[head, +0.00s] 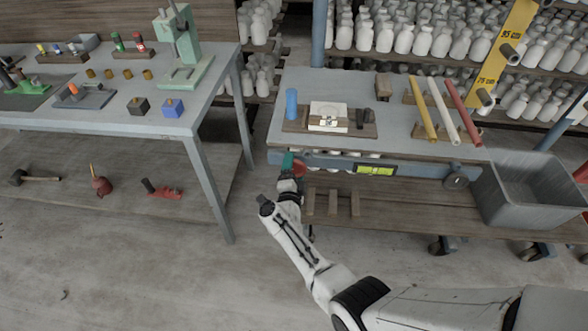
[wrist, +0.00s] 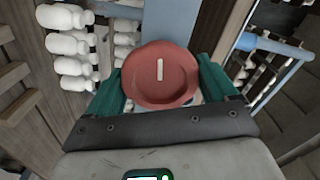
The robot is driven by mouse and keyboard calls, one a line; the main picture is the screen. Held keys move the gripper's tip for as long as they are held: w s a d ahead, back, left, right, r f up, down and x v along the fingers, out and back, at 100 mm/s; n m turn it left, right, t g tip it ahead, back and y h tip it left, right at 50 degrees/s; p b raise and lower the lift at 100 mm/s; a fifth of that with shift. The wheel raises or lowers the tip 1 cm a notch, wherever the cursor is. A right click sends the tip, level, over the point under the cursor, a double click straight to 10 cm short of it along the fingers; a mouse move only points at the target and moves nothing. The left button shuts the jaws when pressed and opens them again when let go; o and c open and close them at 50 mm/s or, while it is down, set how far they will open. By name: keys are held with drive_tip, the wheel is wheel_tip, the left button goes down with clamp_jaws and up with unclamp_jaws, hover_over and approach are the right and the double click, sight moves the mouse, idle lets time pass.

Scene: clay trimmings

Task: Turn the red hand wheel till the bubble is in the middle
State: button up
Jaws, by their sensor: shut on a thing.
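The red hand wheel (wrist: 160,92) sits between the two green fingers of my gripper (wrist: 161,78) in the wrist view. The fingers are shut on its rim from both sides. A pale line on the wheel's face stands upright in that view. In the head view the red wheel (head: 300,168) shows beside my gripper (head: 291,163), at the left end of the bench's blue front rail. The yellow-green bubble vial (head: 376,170) is set in the blue level to the right of the wheel. The bubble's exact place is too small to tell.
The grey-topped bench (head: 350,93) carries a wooden board (head: 295,126), a blue cylinder (head: 291,103) and colored rods (head: 440,108). A dark round knob (head: 456,181) is at the rail's right end. A grey bin (head: 530,188) stands right. Another table (head: 110,118) stands left.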

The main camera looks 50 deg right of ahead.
drive_tip(key=shift+s, duration=0.1)
drive_tip(key=o, duration=0.8)
drive_tip(key=p+v, duration=0.3)
drive_tip(key=v, duration=0.7)
drive_tip(key=shift+s+a, duration=0.25)
